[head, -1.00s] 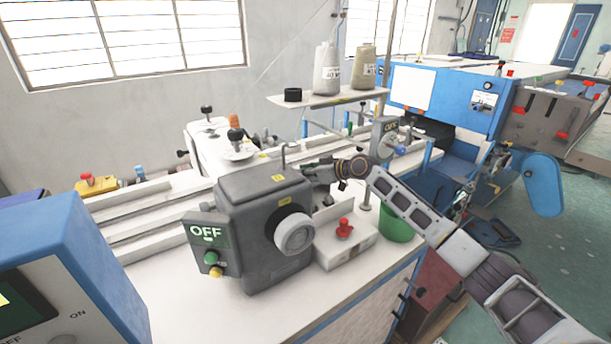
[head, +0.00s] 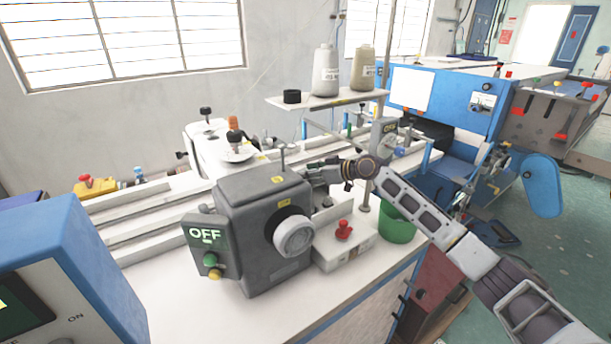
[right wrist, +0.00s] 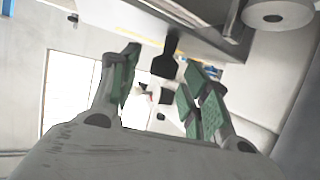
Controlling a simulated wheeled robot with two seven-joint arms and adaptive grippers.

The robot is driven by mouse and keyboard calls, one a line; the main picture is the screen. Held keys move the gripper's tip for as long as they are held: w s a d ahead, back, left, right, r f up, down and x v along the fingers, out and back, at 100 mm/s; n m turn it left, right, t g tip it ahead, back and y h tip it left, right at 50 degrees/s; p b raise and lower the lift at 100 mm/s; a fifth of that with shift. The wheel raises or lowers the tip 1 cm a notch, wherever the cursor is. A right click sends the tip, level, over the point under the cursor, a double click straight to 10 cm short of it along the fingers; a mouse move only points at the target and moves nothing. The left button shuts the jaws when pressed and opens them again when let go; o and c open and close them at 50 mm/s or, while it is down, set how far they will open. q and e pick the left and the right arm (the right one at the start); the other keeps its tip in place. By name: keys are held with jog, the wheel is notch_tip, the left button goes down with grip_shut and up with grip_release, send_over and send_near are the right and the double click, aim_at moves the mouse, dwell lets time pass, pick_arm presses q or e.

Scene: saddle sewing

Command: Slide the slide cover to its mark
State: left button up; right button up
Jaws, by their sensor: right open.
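My right gripper (head: 314,172) reaches in from the right, just behind the grey machine head (head: 262,235), which partly hides it. In the right wrist view the right gripper (right wrist: 165,85) is open, with its green-padded fingers apart. A small black tab (right wrist: 165,64) shows between and beyond the fingers, near a pale machine edge. I cannot tell whether it belongs to the slide cover or whether a finger touches it. I cannot make out the slide cover or its mark for certain. My left gripper is not in view.
A green bin (head: 398,222) stands beside the table. A shelf (head: 330,99) with thread cones is above. A blue-sided box (head: 75,265) fills the left foreground.

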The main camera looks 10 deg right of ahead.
jog(key=v, duration=0.9)
jog(key=shift+s+d+r, duration=0.2)
dwell(0.5)
